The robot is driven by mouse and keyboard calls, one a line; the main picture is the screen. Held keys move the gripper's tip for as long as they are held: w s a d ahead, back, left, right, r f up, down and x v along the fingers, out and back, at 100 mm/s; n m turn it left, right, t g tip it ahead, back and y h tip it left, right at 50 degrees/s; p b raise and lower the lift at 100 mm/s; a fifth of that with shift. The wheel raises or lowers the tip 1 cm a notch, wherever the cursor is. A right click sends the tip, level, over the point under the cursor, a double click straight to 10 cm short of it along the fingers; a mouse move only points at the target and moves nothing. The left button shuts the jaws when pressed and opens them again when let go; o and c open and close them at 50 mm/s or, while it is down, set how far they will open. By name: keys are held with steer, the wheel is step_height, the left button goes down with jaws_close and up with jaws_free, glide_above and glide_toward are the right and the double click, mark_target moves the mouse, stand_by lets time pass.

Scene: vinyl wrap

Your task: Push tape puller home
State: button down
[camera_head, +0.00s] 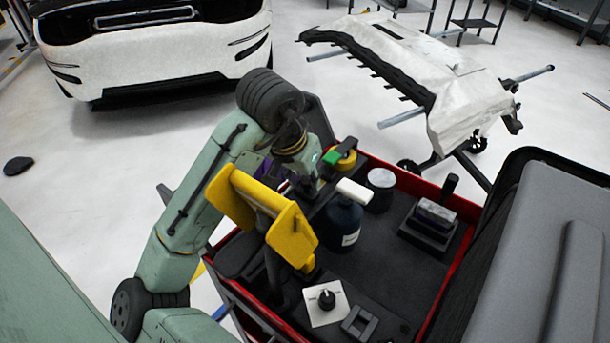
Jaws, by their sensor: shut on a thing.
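My arm reaches over the red-rimmed cart from the left. My gripper (310,178) is at the cart's far left part, behind a yellow two-panel device (265,215) that partly hides it. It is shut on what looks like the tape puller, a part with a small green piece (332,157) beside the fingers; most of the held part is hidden. A yellow tape roll (346,161) sits right next to the green piece. I cannot tell whether the puller touches its seat.
On the black cart top (400,275) stand a dark bottle with a white cap (344,220), a grey-lidded jar (380,188), a black block holder (430,225) and a white plate with a black knob (326,302). A dark padded panel (535,250) is at right. A white-covered bumper (430,75) stands behind.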

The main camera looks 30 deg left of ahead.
mark_target(322, 176)
steer(key=shift+w, duration=0.1)
steer(key=shift+w+d+r, duration=0.1)
steer(key=shift+w, duration=2)
steer(key=c, duration=1.3)
jaws_free()
steer(key=shift+c, duration=0.2)
steer(key=shift+o, duration=0.2)
steer(key=v, duration=1.1)
steer(key=shift+r, duration=0.4)
steer(key=shift+s, duration=0.15)
